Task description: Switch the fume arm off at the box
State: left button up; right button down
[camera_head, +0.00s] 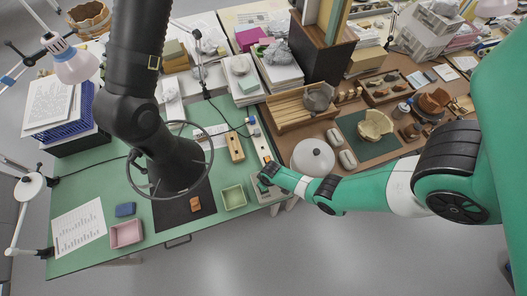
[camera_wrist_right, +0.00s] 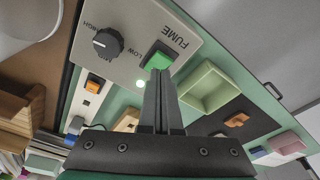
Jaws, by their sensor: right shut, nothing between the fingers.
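The fume box shows in the right wrist view as a pale control panel (camera_wrist_right: 128,22) with upside-down lettering reading FUME. It carries a green switch (camera_wrist_right: 157,56), a black knob (camera_wrist_right: 107,43) and a small lit green lamp (camera_wrist_right: 141,83). My right gripper (camera_wrist_right: 160,78) is shut and empty, its tips at the near edge of the green switch; I cannot tell whether they touch. In the head view my right gripper (camera_head: 268,174) covers part of the box (camera_head: 262,192). The black fume arm (camera_head: 142,60) hangs over the green bench, its hood (camera_head: 178,172) ringed. My left gripper is not in view.
A pale green tray (camera_head: 233,197) and a pink tray (camera_head: 126,234) sit on the green bench left of the box. A white round lidded pot (camera_head: 312,158) stands close to my right arm.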

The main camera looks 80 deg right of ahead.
jog(key=shift+f+b, duration=1.25)
dwell(0.4)
notch_tip(320, 180, up, 7)
jog(key=p, duration=0.7)
dwell(0.6)
